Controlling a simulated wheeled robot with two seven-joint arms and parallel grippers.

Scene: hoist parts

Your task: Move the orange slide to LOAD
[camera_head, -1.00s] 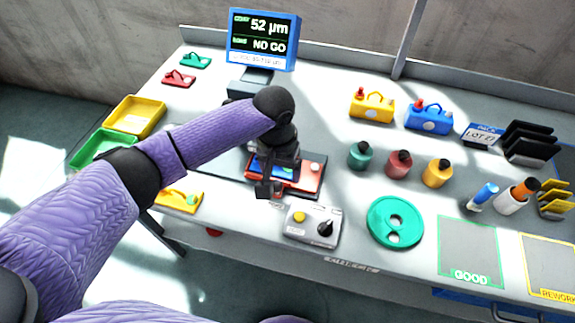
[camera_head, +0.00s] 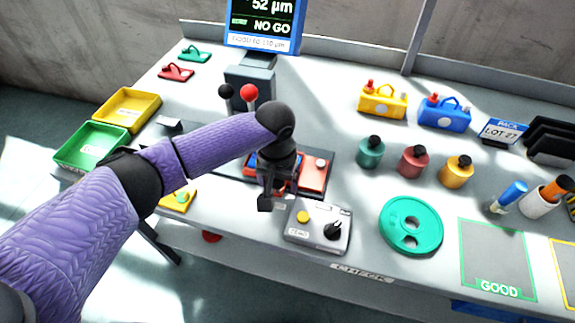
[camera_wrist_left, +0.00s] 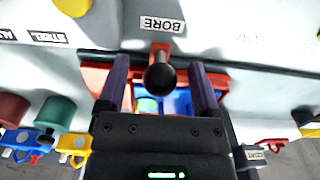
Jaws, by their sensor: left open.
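The orange slide (camera_head: 313,174) sits on a dark base in the middle of the bench, with a blue piece on it, partly hidden by my left arm. In the left wrist view the orange slide (camera_wrist_left: 220,80) lies behind my fingers, with the blue piece (camera_wrist_left: 180,100) on it. A black ball knob (camera_wrist_left: 160,78) on a red stem shows between the fingers. My left gripper (camera_head: 268,200) is open over the slide's near side; its fingers (camera_wrist_left: 160,68) stand either side of the knob. I cannot tell whether they touch it. No LOAD mark is readable.
A grey control box (camera_head: 318,229) with a yellow button and black knob stands close in front. A green disc (camera_head: 425,233) lies to its right. Several bottles (camera_head: 413,162) stand behind. A monitor (camera_head: 262,22) reading NO GO stands at the back.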

